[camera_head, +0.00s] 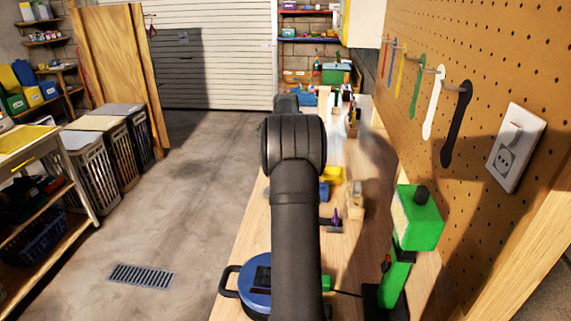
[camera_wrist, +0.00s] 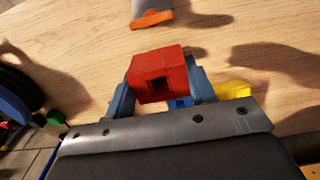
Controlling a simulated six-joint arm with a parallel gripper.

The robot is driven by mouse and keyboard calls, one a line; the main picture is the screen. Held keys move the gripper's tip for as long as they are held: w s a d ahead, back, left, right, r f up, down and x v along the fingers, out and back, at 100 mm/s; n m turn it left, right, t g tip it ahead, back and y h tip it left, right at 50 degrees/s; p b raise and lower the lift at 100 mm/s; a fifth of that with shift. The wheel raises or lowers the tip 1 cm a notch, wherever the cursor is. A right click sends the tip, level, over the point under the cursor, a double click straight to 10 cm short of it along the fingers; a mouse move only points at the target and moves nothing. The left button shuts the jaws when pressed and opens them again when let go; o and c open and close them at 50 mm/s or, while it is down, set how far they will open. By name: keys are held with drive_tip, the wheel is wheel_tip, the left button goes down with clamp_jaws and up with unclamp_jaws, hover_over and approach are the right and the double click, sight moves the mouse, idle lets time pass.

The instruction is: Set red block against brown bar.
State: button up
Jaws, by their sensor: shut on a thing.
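The red block (camera_wrist: 157,76) is between the two blue fingers of my gripper (camera_wrist: 162,84) in the wrist view. The fingers are shut on its sides, and a dark square hole shows in its near face. Wood bench top shows beyond it. Whether the block touches the bench I cannot tell. In the head view my arm hides the gripper and the red block. I cannot pick out the brown bar with certainty in either view.
A tool with an orange part (camera_wrist: 152,20) lies beyond the block. A yellow piece (camera_wrist: 233,90) is right of the gripper. In the head view, a green tool (camera_head: 416,218) stands at the bench's right, below the pegboard (camera_head: 530,60). A blue round thing (camera_head: 257,287) is at near left.

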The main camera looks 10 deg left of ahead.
drive_tip(key=shift+f, duration=4.25)
drive_tip(key=o, duration=1.1)
drive_tip(key=shift+c, duration=0.2)
wheel_tip(320, 180, up, 17)
drive_tip(key=shift+r, duration=0.2)
